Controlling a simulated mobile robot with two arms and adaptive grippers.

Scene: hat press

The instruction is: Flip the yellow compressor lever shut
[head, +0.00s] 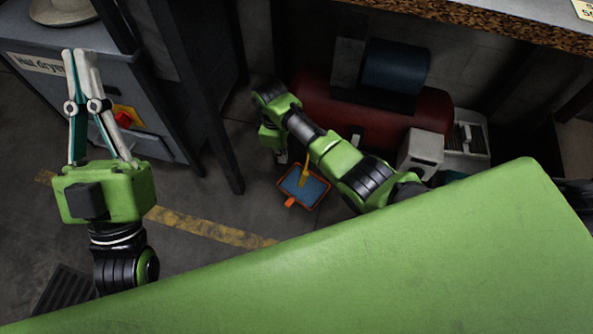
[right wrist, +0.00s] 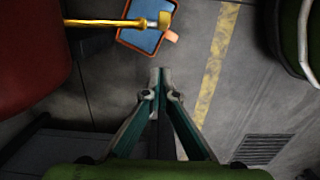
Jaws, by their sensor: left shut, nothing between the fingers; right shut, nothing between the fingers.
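The yellow lever (right wrist: 110,22) is a thin rod with a thicker end, lying roughly level across the top of the right wrist view. It juts from the red compressor tank (right wrist: 30,60) side; in the head view the lever (head: 307,172) shows only in part, beside my right arm. The compressor (head: 415,107) has a red tank under the bench. My right gripper (right wrist: 160,76) is shut and empty, apart from the lever in the picture; in the head view its fingers are mostly hidden. My left gripper (head: 81,52) is shut and empty, pointing up, far from the lever.
A blue tray with an orange rim (head: 320,205) is on the floor below the lever. A grey cabinet (head: 160,110) with a red and yellow switch stands at the left. A dark post (head: 205,100) stands between my arms. A bench (head: 480,22) overhangs the compressor.

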